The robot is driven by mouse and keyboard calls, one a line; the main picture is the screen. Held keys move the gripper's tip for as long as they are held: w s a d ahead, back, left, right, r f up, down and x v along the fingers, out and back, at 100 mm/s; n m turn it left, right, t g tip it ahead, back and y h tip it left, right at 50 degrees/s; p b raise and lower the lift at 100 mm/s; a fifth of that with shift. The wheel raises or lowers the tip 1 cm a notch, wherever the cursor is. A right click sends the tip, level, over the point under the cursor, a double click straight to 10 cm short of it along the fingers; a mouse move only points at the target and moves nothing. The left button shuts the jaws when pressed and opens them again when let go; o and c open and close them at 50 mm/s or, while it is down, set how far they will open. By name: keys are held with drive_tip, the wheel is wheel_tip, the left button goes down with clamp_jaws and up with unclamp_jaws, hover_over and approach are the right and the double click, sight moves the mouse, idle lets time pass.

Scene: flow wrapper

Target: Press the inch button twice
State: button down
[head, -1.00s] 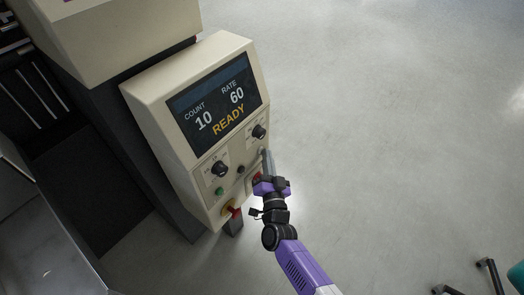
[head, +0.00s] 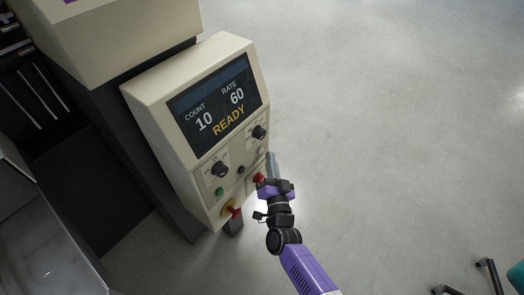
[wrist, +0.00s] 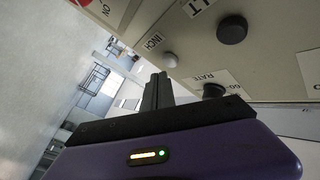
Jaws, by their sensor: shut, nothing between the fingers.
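The inch button (wrist: 170,60) is a small pale round button beside the INCH label (wrist: 152,41) in the wrist view. It sits on the cream control panel (head: 165,118) of the machine. My gripper (wrist: 158,80) is shut and empty, its fingertips just short of the button in the wrist view, with a small gap apparent. In the head view my gripper (head: 271,156) is at the panel's right edge, beside the lower controls. I cannot make out the inch button clearly there.
The screen (head: 214,104) reads COUNT 10, RATE 60, READY. A green button (head: 219,191) and red-yellow switch (head: 232,211) are lower left. Open floor lies right.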

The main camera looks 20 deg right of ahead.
drive_tip(key=s+d, duration=0.1)
drive_tip(key=s, duration=0.1)
drive_tip(key=s+d, duration=0.2)
idle(0.5)
idle(2.4)
drive_tip(key=s+d, duration=0.2)
drive_tip(key=s, duration=0.1)
drive_tip(key=shift+d, duration=0.1)
idle(0.4)
